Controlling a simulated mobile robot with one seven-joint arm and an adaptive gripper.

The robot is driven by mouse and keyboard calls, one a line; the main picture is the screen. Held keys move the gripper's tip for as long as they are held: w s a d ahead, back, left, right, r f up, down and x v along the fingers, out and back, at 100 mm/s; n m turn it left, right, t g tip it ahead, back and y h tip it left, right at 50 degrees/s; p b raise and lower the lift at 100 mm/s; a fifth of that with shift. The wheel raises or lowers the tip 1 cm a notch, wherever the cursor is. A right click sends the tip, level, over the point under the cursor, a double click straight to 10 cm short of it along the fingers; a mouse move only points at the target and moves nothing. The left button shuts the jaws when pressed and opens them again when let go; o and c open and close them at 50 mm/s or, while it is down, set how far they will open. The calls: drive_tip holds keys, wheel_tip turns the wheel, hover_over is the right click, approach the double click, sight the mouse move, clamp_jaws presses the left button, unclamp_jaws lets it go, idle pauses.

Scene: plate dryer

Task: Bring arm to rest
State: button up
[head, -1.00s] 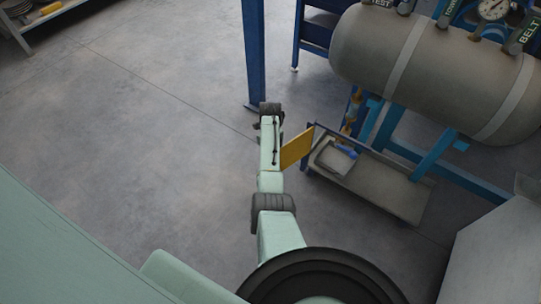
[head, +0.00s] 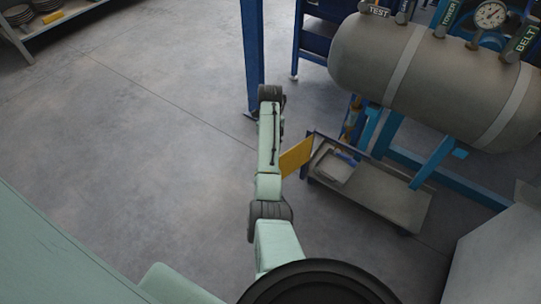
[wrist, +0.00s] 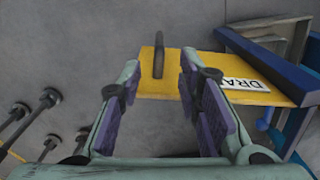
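My gripper (wrist: 161,66) is open in the wrist view, its two purple-padded fingers well apart with nothing held between them. Beyond the fingertips is a yellow panel (wrist: 205,78) with a dark upright handle (wrist: 159,55) and a white label with partly readable letters (wrist: 246,84). The handle shows in the gap between the fingers, and I cannot tell how far off it is. In the head view my arm stretches forward, and the yellow panel (head: 297,157) shows just right of it. The gripper itself is hidden there by my arm.
A blue post (head: 252,55) stands just beyond my arm's end. A large grey tank (head: 435,75) on a blue frame and a low tray (head: 385,197) are on the right. Shelving with plates (head: 30,25) is at the far left. The floor (head: 140,110) left of my arm is clear.

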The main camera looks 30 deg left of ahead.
drive_tip(key=shift+r, duration=0.75)
